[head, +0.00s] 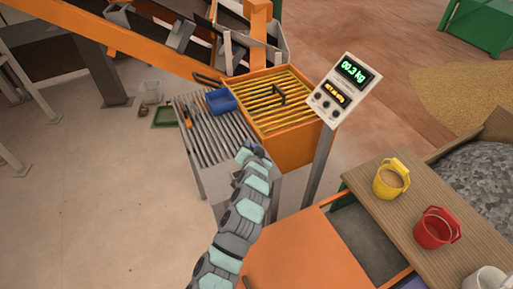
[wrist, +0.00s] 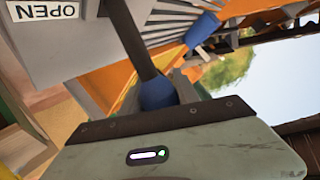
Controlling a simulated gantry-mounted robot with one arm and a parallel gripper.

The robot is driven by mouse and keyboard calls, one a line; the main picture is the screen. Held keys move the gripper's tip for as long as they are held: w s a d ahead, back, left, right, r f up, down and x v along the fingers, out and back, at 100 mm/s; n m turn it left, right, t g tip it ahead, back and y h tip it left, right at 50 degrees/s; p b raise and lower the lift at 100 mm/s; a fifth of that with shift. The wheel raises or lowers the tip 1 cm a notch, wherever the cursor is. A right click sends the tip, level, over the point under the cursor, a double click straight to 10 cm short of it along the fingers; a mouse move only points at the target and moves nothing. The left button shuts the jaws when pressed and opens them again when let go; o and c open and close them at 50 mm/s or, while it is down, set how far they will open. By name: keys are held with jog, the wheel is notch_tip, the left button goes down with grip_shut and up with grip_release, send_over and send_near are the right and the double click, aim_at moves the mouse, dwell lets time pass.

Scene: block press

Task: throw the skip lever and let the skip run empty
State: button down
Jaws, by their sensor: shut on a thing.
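In the wrist view, a lever with a dark shaft (wrist: 135,42) ends in a blue knob (wrist: 158,92). My gripper (wrist: 165,122) is shut on this knob, and its pale plate hides the knob's lower part. A white sign (wrist: 42,11) reading OPEN shows upside down beside the lever. In the head view, my gripper (head: 251,150) is at the near side of an orange box (head: 298,152) with a yellow barred top. My arm hides most of the lever there. I cannot tell for certain which container is the skip, nor see its contents.
A display (head: 344,88) on a post reads 00.3 kg, right of the box. A yellow bucket (head: 390,179) and a red bucket (head: 435,229) stand on a wooden bench at right. The left floor is mostly clear.

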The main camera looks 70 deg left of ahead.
jog(key=shift+f, duration=0.15)
jog(key=c, duration=0.9)
grip_release()
jog(key=shift+w, duration=0.1)
jog(key=shift+s+d+r, duration=0.25)
jog(key=shift+s+d, duration=0.05)
jog(key=shift+d, duration=0.2)
jog(key=v, duration=0.9)
jog(key=shift+d+r+b, duration=0.2)
jog(key=shift+d+b, duration=0.05)
jog(key=shift+b, duration=0.15)
